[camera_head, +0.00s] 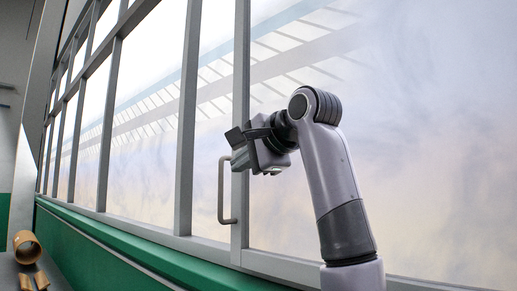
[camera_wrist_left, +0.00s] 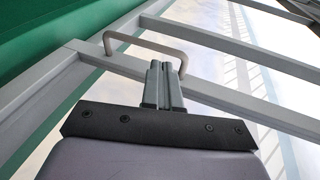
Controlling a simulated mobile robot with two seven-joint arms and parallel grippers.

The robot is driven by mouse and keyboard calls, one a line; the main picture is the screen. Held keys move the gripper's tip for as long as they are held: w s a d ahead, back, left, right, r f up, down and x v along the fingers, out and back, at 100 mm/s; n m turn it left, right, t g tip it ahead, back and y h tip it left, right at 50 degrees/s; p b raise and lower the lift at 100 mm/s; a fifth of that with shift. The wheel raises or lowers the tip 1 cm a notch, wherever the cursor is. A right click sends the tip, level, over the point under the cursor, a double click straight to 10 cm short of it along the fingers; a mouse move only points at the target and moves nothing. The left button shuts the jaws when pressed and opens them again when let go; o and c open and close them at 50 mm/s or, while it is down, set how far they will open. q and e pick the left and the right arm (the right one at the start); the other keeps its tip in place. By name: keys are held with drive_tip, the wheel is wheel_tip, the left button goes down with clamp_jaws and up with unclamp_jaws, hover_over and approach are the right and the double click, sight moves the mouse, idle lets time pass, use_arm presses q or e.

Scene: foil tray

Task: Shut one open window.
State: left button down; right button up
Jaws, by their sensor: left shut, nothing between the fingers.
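The window (camera_head: 350,150) is a large pane in a grey frame, with a grey upright (camera_head: 241,90) at its left side. A U-shaped metal handle (camera_head: 221,192) is fixed to that upright. My left gripper (camera_head: 238,158) is shut and empty, close to the upright near the handle's upper end. In the left wrist view the shut fingers (camera_wrist_left: 161,66) overlap the handle (camera_wrist_left: 150,43) at its open side; I cannot tell whether they touch it. How far the window stands open is not clear from these views.
More grey-framed panes (camera_head: 145,110) run off to the left. A green ledge (camera_head: 120,250) runs below the windows. Brown cylindrical and smaller brown pieces (camera_head: 27,247) lie at the lower left.

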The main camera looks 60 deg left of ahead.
sight(223, 170)
use_arm(q)
drive_tip(key=shift+s+a+f+p, duration=0.15)
drive_tip(key=shift+a+p, duration=0.35)
drive_tip(key=shift+a, duration=1.7)
use_arm(e)
drive_tip(key=shift+w+r, duration=0.1)
drive_tip(key=shift+r, duration=0.5)
use_arm(q)
drive_tip(key=shift+a, duration=0.1)
use_arm(e)
drive_tip(key=shift+a, duration=0.1)
